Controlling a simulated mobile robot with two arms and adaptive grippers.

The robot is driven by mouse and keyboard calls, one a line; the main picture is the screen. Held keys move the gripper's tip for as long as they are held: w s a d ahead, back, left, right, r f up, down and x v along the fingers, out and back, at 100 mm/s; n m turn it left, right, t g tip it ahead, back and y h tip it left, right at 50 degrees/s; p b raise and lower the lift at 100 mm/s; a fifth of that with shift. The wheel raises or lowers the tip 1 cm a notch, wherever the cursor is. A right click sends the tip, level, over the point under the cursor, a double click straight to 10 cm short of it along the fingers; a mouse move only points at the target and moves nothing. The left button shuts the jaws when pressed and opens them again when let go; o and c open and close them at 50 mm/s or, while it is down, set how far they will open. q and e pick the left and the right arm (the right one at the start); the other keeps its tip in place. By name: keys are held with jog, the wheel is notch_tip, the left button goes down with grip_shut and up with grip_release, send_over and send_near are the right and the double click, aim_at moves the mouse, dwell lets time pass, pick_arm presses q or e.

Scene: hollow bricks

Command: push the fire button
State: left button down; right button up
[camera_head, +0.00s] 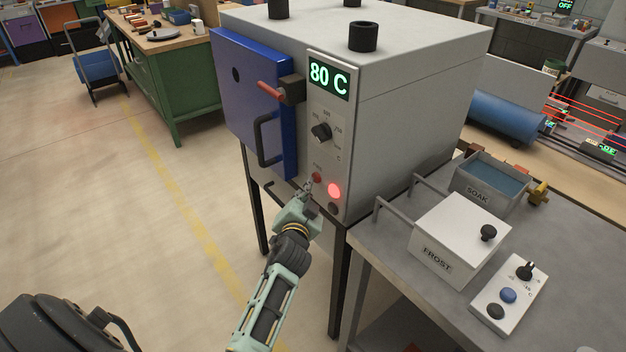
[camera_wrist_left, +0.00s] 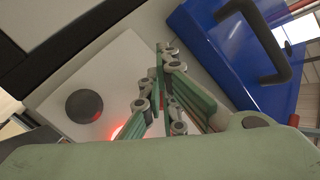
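The kiln-like oven (camera_head: 410,110) has a front control panel with a small red button (camera_head: 317,177), probably the fire button; its label is too small to read surely. A glowing red lamp (camera_head: 334,190) sits to its lower right, and a black knob (camera_head: 333,209) is below that. My left gripper (camera_head: 308,186) is at the panel just beside the red button; I cannot tell whether it touches. In the left wrist view the gripper (camera_wrist_left: 166,52) has its fingertips together with nothing held, and red shows between the fingers. My right gripper is out of view.
The blue oven door (camera_head: 240,105) is at the left of the panel, with a dark handle and red-tipped latch. The grey table (camera_head: 390,270) at right holds the FROST box (camera_head: 455,235), SOAK tank (camera_head: 490,185) and a control box (camera_head: 508,292). Floor at left is clear.

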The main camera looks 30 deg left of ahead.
pick_arm(q)
jog(key=s+a+p, duration=0.2)
jog(key=s, duration=0.3)
jog(key=shift+s+a, duration=0.15)
jog(key=shift+s, duration=0.15)
jog(key=shift+f, duration=0.1)
dwell(1.3)
